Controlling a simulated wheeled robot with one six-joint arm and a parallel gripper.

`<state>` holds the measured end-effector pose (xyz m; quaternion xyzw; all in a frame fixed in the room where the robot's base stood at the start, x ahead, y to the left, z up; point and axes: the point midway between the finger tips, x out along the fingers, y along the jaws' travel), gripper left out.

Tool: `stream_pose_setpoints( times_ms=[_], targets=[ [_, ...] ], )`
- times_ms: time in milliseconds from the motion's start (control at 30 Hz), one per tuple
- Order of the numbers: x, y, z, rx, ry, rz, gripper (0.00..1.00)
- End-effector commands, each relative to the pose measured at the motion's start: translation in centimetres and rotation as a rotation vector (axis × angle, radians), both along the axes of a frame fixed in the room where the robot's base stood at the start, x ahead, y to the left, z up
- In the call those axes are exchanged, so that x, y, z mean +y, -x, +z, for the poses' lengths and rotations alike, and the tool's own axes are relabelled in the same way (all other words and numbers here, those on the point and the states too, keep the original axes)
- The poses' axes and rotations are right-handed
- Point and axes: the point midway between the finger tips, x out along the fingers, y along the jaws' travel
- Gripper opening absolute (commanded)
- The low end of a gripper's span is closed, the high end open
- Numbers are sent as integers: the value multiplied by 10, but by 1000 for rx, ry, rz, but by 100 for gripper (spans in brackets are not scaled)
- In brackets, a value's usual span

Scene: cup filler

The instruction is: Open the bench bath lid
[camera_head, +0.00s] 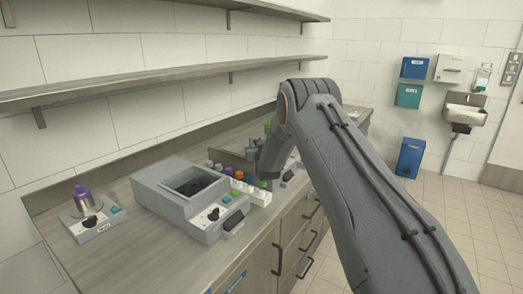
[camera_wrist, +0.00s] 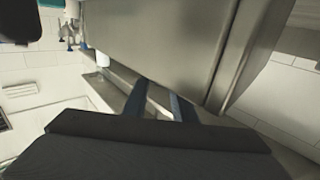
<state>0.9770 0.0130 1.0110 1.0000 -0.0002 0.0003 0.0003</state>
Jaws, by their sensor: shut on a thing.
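My gripper shows in the wrist view (camera_wrist: 160,100) as two dark fingers, apart from each other, reaching to the lower edge of a large grey metal panel (camera_wrist: 165,45). I take this panel to be the bench bath lid. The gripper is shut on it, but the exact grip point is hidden. In the head view my arm covers the fingertips. A brown-grey upright panel (camera_head: 232,159) stands left of my wrist, perhaps the same lid.
A grey box with a dark open well (camera_head: 165,200) stands on the bench, left of a white rack (camera_head: 255,196) with coloured caps. A small device with a purple-capped bottle (camera_head: 82,198) is at far left. Shelves (camera_head: 160,90) run above the bench. The floor at right is clear.

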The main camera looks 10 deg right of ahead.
Motion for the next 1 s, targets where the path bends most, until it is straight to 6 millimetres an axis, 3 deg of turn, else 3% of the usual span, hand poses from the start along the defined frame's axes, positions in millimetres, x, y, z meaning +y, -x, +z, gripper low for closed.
stream_pose_setpoints(
  times_ms=[300,733,767,800,833,1000],
  targets=[
    [23,-23,-2,-1,0,1,0],
    [25,-25,0,1,-1,0,0],
    [25,-25,0,1,-1,0,29],
    [25,-25,0,1,-1,0,36],
    [25,-25,0,1,-1,0,41],
    [25,-25,0,1,-1,0,41]
  ],
)
